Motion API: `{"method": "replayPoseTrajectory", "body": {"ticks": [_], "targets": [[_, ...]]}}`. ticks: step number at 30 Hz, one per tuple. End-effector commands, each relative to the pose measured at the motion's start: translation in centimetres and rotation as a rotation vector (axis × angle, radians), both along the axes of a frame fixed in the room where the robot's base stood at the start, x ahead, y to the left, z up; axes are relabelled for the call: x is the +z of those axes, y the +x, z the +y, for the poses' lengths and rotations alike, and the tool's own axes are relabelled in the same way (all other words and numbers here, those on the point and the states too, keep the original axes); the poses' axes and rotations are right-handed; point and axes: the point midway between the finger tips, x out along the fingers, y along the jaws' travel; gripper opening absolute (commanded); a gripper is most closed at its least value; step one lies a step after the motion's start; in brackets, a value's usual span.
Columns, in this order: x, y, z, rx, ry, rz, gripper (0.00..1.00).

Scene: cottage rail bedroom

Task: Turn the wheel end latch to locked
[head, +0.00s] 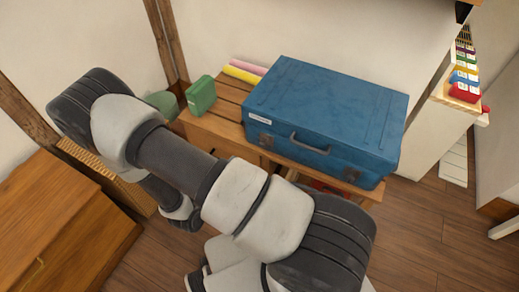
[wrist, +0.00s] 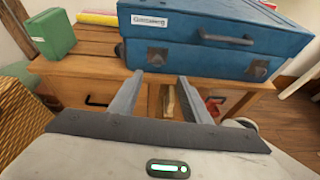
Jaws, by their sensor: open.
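A blue case (head: 325,110) lies flat on a wooden slatted bench, and it also shows in the wrist view (wrist: 190,25). Its front side has a handle (head: 310,144), a white label and two dark latches. The left latch (head: 265,140) appears in the wrist view (wrist: 157,57) just above my fingertips. The right latch (head: 352,175) also shows there (wrist: 257,69). My gripper (wrist: 160,76) is open and empty, pointing at the case front below the left latch. My arm hides it in the head view.
The bench (wrist: 90,67) has a drawer and open shelf below. A green box (head: 201,95) and pink and yellow rolls (head: 241,74) lie left of and behind the case. A wooden cabinet (head: 60,225) stands left. Floor (head: 440,225) is clear at the right.

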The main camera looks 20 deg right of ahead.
Motion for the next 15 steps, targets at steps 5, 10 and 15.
{"method": "replayPoseTrajectory", "body": {"ticks": [5, 10, 15], "targets": [[-2.0, 0.1, -0.2, 0.048, -0.017, 0.025, 0.44], [-3.0, 1.5, -2.2, 0.045, -0.018, 0.024, 0.44], [-4.5, 3.6, -4.9, 0.043, -0.016, 0.024, 0.44]]}}
